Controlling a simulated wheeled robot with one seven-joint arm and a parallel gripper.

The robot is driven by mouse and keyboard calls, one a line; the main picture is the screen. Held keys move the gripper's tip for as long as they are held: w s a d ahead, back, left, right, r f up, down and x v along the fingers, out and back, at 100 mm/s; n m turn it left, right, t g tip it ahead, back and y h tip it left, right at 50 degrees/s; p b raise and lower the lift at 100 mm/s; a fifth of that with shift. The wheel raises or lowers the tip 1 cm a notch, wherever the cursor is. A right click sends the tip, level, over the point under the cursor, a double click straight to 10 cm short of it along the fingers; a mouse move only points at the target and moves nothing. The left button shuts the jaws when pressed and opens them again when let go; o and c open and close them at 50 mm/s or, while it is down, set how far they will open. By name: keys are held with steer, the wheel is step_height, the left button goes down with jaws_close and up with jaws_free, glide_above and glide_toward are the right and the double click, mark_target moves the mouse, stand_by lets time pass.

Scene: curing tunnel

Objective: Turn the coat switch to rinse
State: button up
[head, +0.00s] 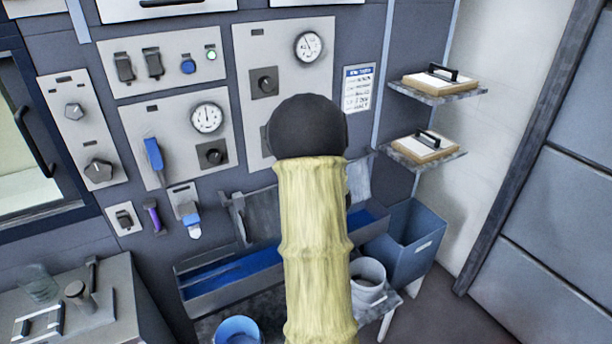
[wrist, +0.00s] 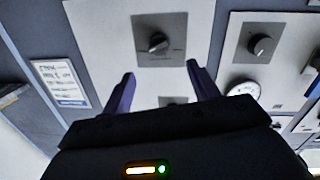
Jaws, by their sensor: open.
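A rotary switch with a dark knob on a grey square plate (wrist: 158,42) shows in the wrist view, above and between my fingertips; its pointer lies roughly sideways. The same light panel carries another dark plate, partly hidden behind my gripper (wrist: 161,74); in the head view this seems to be the upper knob (head: 264,83). My gripper is open and empty, its two purple fingers apart and not visibly touching a knob. In the head view my arm hides my gripper and the lower part of this panel. Labels are too small to read, so which is the coat switch is unclear.
A neighbouring panel has a gauge (head: 207,118), a similar knob (head: 212,154) and a blue-handled lever (head: 154,160). A notice (head: 358,88) hangs right of the tall panel. Shelves (head: 438,92) jut out farther right. A blue trough (head: 228,276) and bin (head: 408,243) stand below.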

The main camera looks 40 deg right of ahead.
steer(key=b+v, duration=0.1)
steer(key=v, duration=0.4)
steer(key=shift+s+a, duration=0.15)
steer(key=shift+s, duration=0.25)
steer(key=shift+a, duration=0.1)
steer(key=a+f+g+y+p, duration=0.1)
steer(key=a+f+g, duration=0.25)
steer(key=a, duration=0.55)
steer(key=a+f+g+y, duration=0.1)
steer(key=a+f+g, duration=0.25)
steer(key=a, duration=0.55)
steer(key=s+a+f+n+g+y, duration=0.1)
steer(key=s+a+f+g+y, duration=0.2)
steer(key=s+a, duration=0.9)
steer(key=a+g, duration=0.3)
steer(key=shift+s+a+n+g+p, duration=0.3)
steer(key=shift+s+a, duration=0.1)
